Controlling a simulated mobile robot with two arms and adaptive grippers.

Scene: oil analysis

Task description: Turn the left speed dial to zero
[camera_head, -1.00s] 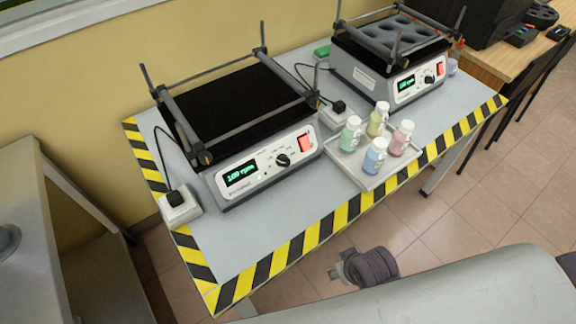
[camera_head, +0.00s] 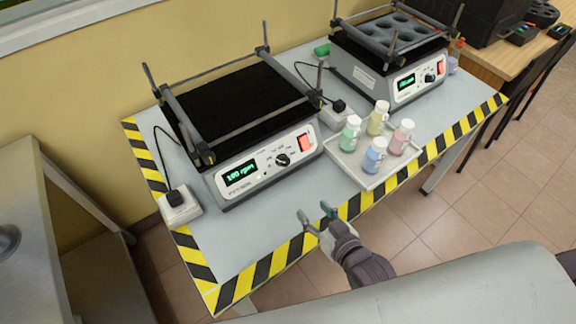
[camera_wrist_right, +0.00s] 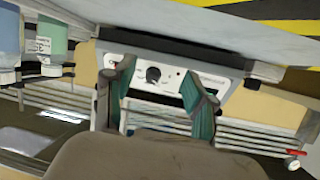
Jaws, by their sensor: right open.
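The left shaker (camera_head: 232,198) stands on the grey table with its black platform on top. Its front panel carries a green display (camera_head: 240,173) that reads about 100 rpm, and a black speed dial (camera_head: 282,159). My right gripper (camera_head: 316,217) is open and empty over the table's front striped edge, in front of the shaker and apart from the dial. In the right wrist view, the dial (camera_wrist_right: 153,74) shows between the two open green-grey fingers (camera_wrist_right: 160,85). My left gripper is not in view.
A tray (camera_head: 343,164) with several capped bottles stands right of the shaker, close to my right gripper. A second shaker (camera_head: 385,75) with its own dial stands at the back right. A white power socket (camera_head: 180,207) sits at the left. The table front is clear.

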